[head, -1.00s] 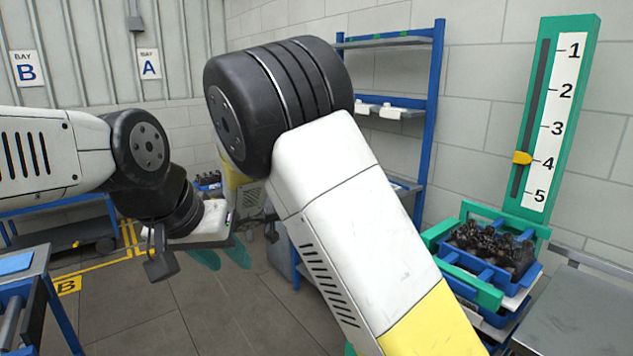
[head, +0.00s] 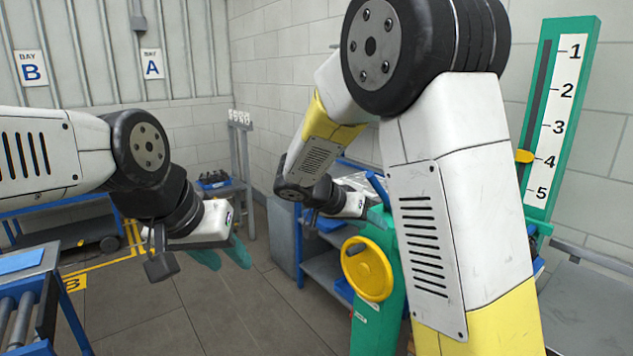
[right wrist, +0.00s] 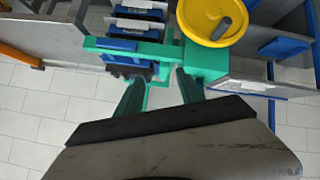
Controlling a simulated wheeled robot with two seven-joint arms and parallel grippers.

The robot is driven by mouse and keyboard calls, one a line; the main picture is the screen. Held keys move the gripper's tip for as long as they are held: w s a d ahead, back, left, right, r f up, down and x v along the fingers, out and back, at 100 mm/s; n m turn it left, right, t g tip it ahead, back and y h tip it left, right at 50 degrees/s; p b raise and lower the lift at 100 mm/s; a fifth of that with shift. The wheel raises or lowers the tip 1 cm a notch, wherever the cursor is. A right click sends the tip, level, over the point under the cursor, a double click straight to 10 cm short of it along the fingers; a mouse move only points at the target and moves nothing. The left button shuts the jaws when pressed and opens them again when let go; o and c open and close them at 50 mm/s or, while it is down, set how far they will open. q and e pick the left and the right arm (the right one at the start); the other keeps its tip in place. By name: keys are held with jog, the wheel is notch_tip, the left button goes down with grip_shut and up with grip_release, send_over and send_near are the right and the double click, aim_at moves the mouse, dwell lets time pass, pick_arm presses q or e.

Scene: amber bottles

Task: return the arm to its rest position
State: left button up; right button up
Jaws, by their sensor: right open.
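My right arm bends over at a large black elbow joint in the head view. Its forearm slants down to the right gripper (right wrist: 160,88), beside the green stand (head: 375,325) with the yellow handwheel (head: 367,268). In the right wrist view the right gripper's two green fingers are apart with nothing seen between them. They point towards the green frame (right wrist: 190,58) and blue crates (right wrist: 135,45). In the head view its fingertips are hard to tell from the stand. My left gripper (head: 222,254) hangs over open floor at the left, its teal fingers apart and empty.
A scale post (head: 552,120) stands at the right, its yellow pointer near 4. A grey table (head: 590,305) is at the lower right. A blue shelf unit (head: 322,268) stands behind the handwheel. A roller cart (head: 25,290) is at the lower left. Floor between is clear.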

jog(key=s+r+n+y, duration=0.2)
jog(key=s+y, duration=0.1)
jog(key=s, duration=0.4)
jog(key=s+d+r+n+y, duration=0.1)
jog(key=s+r+n+y, duration=0.1)
jog(key=s, duration=0.6)
jog(key=s+d+r+n+y, duration=0.1)
jog(key=s+r+n+y, duration=0.1)
jog(key=s+y, duration=0.4)
jog(key=shift+s+r+n+t, duration=0.2)
jog(key=shift+s+n+t, duration=0.1)
jog(key=shift+s+n, duration=0.65)
jog(key=shift+s, duration=0.15)
